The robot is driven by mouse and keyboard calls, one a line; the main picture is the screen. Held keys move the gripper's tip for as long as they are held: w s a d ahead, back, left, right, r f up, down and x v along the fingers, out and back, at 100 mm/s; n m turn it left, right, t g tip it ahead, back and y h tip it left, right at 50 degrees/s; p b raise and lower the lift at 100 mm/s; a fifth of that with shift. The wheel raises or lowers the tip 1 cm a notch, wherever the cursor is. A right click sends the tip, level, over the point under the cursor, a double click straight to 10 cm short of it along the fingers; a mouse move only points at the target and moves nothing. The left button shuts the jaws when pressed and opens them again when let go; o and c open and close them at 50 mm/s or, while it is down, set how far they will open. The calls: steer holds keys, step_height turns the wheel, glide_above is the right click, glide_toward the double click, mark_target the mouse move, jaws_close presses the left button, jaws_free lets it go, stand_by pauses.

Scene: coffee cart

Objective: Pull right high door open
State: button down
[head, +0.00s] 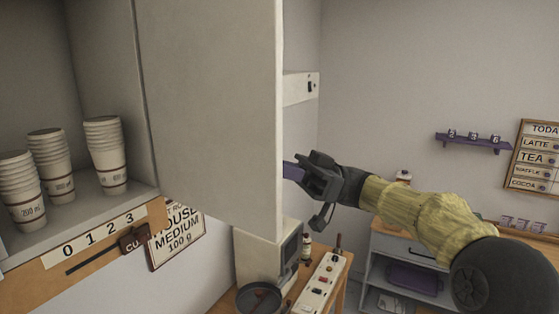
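The right high door (215,100) is a tall pale panel on the wall cabinet. It stands open at an angle, swung out towards me, and the inside of the cabinet shows to its left. A short purple piece, apparently the door's handle (292,171), juts out past its right edge on the far face. My gripper (312,178) is dark and reaches in from the right beside that edge. Its fingers are at the purple piece and seem to meet it. Whether they are closed around it is too small to tell.
Stacked paper cups (106,155) stand on the cabinet shelf (95,200). A numbered strip with a brown slider (133,239) runs below. Under the door are a boxy machine (262,262) and a counter with a switch panel (320,283). A purple wall shelf (473,144) is at right.

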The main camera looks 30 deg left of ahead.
steer(key=shift+w+a, duration=0.1)
steer(key=shift+w, duration=0.1)
steer(key=c, duration=1.5)
jaws_free()
steer(key=shift+s, duration=0.15)
steer(key=shift+c, duration=0.2)
steer(key=shift+o, duration=0.2)
steer(key=shift+a, duration=0.15)
steer(key=shift+d, duration=0.2)
steer(key=b+v, duration=0.5)
steer(key=v, duration=1.2)
steer(key=shift+w+b, duration=0.3)
